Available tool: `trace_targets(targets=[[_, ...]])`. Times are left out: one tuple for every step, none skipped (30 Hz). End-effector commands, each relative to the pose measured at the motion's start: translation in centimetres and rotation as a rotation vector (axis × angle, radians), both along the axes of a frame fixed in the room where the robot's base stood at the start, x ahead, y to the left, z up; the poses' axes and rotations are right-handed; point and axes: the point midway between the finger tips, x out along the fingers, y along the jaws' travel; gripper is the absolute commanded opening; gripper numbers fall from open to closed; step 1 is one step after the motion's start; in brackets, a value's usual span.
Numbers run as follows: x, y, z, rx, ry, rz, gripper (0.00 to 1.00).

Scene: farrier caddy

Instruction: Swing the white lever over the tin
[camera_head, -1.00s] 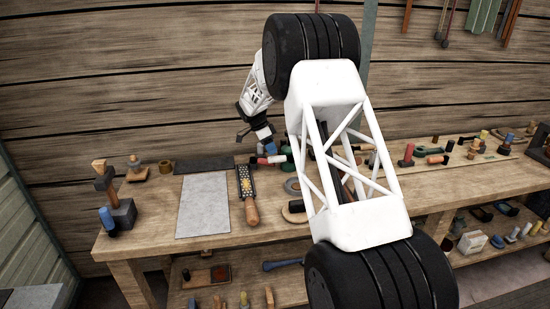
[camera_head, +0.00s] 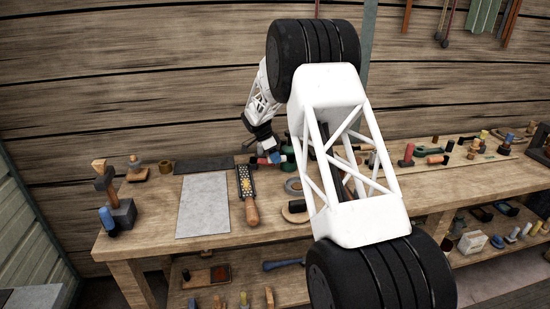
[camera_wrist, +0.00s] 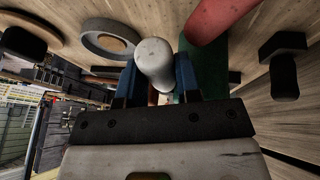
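In the wrist view, a white rounded handle (camera_wrist: 154,62), which looks like the white lever, lies between the two blue fingers of my gripper (camera_wrist: 157,82). The fingers are apart, one on each side of it, with a gap visible at the left; firm contact cannot be made out. A green body (camera_wrist: 209,68) is just beyond the right finger. In the head view my gripper (camera_head: 262,150) is low over the back of the bench, and my arm hides much of the area to its right. I cannot make out the tin for sure.
A red cylinder (camera_wrist: 222,14) is close to the right finger. A grey ring (camera_wrist: 108,39) lies on the bench to the left. A rasp (camera_head: 249,195) and a grey sheet (camera_head: 204,205) lie left of my arm. A small anvil (camera_head: 122,213) stands farther left.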

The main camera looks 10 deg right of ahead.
Motion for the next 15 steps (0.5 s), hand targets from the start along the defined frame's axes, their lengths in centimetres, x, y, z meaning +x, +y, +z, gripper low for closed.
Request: trace_targets(targets=[[0.0,0.0,0.01,0.0,0.0,0.0,0.05],[0.0,0.0,0.01,0.0,0.0,0.0,0.01],[0.0,0.0,0.01,0.0,0.0,0.0,0.0],[0.0,0.0,0.01,0.0,0.0,0.0,0.0],[0.01,0.0,0.01,0.0,0.0,0.0,0.0],[0.0,0.0,0.01,0.0,0.0,0.0,0.0],[0.0,0.0,0.01,0.0,-0.001,0.001,0.0],[-0.01,0.0,0.01,0.0,0.0,0.002,0.0],[-0.03,0.0,0.01,0.0,0.0,0.005,0.0],[-0.05,0.0,0.02,0.0,0.0,0.007,0.0],[-0.07,0.01,0.01,0.0,0.0,0.01,0.0],[-0.12,0.02,0.02,0.0,-0.001,0.016,0.0],[-0.16,0.01,0.01,0.0,-0.001,0.021,0.0],[-0.21,0.01,0.02,0.0,-0.002,0.028,0.0],[-0.3,0.01,0.03,0.001,-0.001,0.039,0.0]])
